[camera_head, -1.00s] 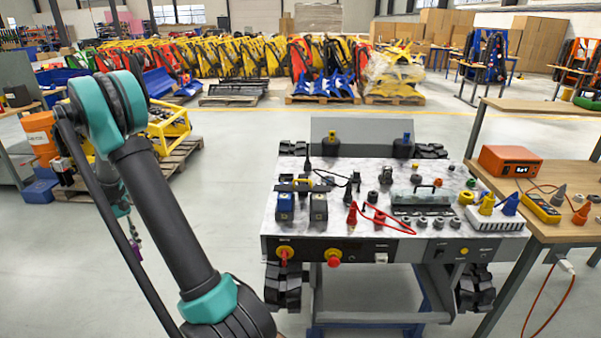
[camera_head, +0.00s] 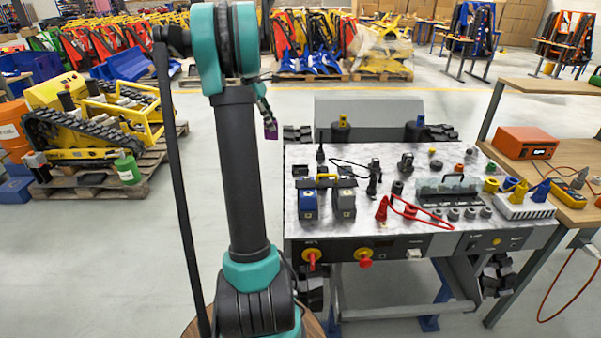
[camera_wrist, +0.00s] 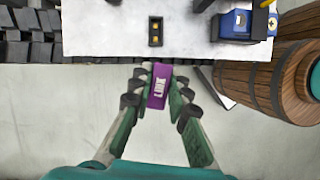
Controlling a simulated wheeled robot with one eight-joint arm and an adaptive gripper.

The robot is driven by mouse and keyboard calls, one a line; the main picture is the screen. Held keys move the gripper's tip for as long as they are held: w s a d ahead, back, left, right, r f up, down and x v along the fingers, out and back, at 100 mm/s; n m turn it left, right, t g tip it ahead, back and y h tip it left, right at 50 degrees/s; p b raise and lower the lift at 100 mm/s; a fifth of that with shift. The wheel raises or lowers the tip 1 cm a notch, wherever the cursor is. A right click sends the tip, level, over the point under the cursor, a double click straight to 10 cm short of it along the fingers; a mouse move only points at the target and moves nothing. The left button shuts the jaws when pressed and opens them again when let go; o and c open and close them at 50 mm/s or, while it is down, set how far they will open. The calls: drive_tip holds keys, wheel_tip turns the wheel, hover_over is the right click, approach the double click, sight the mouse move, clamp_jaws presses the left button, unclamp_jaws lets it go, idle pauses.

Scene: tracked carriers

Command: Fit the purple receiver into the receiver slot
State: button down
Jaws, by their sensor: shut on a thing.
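The purple receiver (camera_wrist: 158,87) is a small block with a white label. My gripper (camera_wrist: 156,88) is shut on it, one finger on each side. In the head view the receiver (camera_head: 271,129) hangs just left of the tabletop's far left corner, with my gripper (camera_head: 266,110) partly hidden behind my arm. In the wrist view the held receiver shows below the tabletop's edge, over the floor. A small dark rectangular recess with two yellow spots (camera_wrist: 155,31), which looks like the receiver slot, lies on the tabletop just beyond it. Receiver and recess appear apart.
The worktable (camera_head: 400,222) carries two blue-and-grey blocks (camera_head: 309,204), a red cable (camera_head: 420,213), a grey tray (camera_head: 447,194) and several connectors. A side bench (camera_head: 575,215) stands at right. Black track links (camera_wrist: 32,52) flank the tabletop.

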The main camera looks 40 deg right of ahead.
drive_tip(key=s+d+r+n, duration=0.2)
drive_tip(key=s+d+r, duration=0.4)
drive_tip(key=s+d, duration=0.15)
drive_tip(key=shift+t+h, duration=0.3)
drive_tip(key=shift+t, duration=0.1)
drive_tip(key=f, duration=2)
drive_tip(key=shift+w, duration=0.25)
drive_tip(key=c, duration=1.5)
unclamp_jaws()
drive_tip(key=shift+o, duration=0.2)
